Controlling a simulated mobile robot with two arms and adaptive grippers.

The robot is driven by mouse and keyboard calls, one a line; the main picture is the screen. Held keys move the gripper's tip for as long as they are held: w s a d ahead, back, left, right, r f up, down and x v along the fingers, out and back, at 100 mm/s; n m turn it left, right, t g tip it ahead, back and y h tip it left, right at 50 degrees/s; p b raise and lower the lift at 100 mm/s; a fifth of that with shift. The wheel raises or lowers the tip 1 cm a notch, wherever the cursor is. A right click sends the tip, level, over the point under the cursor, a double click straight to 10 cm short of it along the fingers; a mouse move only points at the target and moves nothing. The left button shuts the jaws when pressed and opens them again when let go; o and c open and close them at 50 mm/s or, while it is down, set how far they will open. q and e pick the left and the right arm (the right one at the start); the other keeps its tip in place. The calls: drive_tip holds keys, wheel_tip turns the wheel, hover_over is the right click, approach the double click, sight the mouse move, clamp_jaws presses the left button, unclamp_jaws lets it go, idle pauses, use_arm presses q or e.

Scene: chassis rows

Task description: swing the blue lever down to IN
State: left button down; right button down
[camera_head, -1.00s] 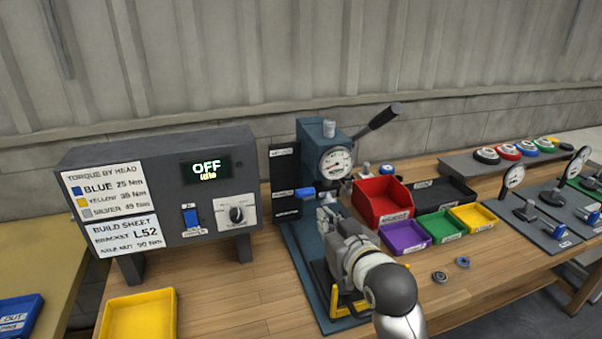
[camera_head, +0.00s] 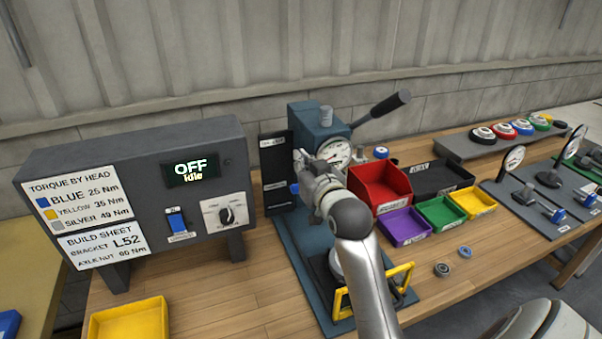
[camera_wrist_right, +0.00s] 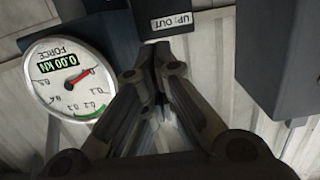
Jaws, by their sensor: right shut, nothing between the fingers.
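The blue lever (camera_head: 294,188) is on the left side of the press (camera_head: 308,232), beside a black label plate (camera_head: 276,170). Only a small blue piece of it shows; my right gripper and wrist hide the rest. In the right wrist view the closed fingertips (camera_wrist_right: 152,62) lie below the "UP: OUT" label (camera_wrist_right: 167,22) and beside the force gauge (camera_wrist_right: 70,80). My left gripper is not in view.
A grey controller box (camera_head: 133,190) reading OFF, idle stands to the left. A black-gripped handle (camera_head: 385,106) sticks out from the press. Red (camera_head: 378,188), purple, green and yellow bins stand to the right. A yellow tray (camera_head: 128,322) sits at the front left.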

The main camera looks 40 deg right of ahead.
drive_tip(key=shift+f+x, duration=0.25)
drive_tip(key=shift+x, duration=0.8)
drive_tip(key=shift+s+a+f+p, duration=0.15)
drive_tip(key=shift+s+f, duration=0.15)
drive_tip(key=shift+f, duration=0.2)
drive_tip(key=shift+s+f+p, duration=0.15)
drive_tip(key=shift+s+f, duration=0.1)
drive_tip(key=shift+f, duration=0.25)
drive_tip(key=shift+s+f, duration=0.3)
drive_tip(key=shift+f, duration=0.25)
drive_tip(key=s+a+f+t+b, duration=0.1)
drive_tip(key=s+f+t+b, duration=0.1)
drive_tip(key=s+f+b, duration=0.2)
drive_tip(key=shift+s+f+t+b, duration=0.25)
drive_tip(key=shift+f+t+b, duration=0.15)
drive_tip(key=shift+f+b, duration=0.9)
drive_tip(key=shift+a+r, duration=0.1)
